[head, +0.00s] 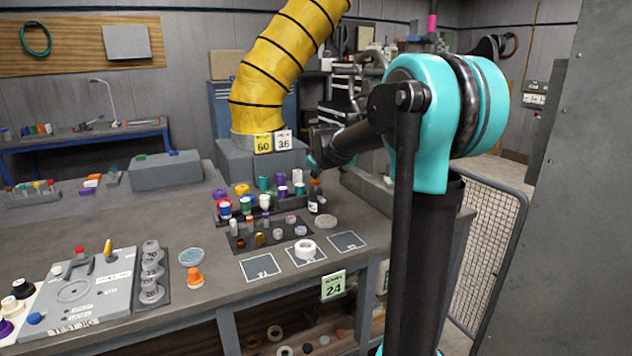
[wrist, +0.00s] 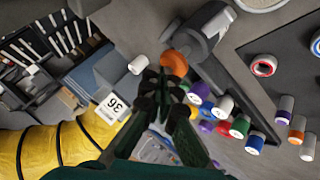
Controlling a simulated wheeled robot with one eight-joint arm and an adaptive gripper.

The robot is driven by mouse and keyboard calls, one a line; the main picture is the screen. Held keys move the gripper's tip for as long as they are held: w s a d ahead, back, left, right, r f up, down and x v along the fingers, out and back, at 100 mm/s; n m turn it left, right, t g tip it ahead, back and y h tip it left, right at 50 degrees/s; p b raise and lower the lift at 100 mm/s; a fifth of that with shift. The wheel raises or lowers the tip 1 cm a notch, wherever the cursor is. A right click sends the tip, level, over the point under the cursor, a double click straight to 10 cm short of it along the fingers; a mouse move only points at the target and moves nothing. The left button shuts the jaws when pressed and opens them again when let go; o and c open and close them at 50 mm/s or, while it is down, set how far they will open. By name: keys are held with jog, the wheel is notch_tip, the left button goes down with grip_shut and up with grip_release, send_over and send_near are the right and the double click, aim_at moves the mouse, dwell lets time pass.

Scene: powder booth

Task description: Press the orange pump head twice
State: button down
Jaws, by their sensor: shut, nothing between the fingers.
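The orange pump head (wrist: 174,62) tops a dark grey bottle (wrist: 201,38) with a pale label in the wrist view. In the head view the small dark bottle (head: 316,203) stands at the right end of the rack, its orange top (head: 315,182) just below my arm's end. My gripper (wrist: 164,76) is shut and empty, fingertips right at the edge of the pump head in the wrist view. The fingers partly cover the pump head's near side. I cannot tell whether they touch it. In the head view my gripper (head: 315,168) is small and dark, above the bottle.
Several coloured-cap vials (wrist: 238,125) stand close beside the bottle. A yellow duct (head: 275,65) rises from a grey block behind. Another orange-topped piece (head: 194,278) stands near the test jig (head: 75,300).

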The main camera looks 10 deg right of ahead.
aim_at(316, 181)
jog(key=shift+f, duration=0.8)
dwell(0.7)
jog(key=shift+r, duration=1.45)
jog(key=shift+r, duration=2.5)
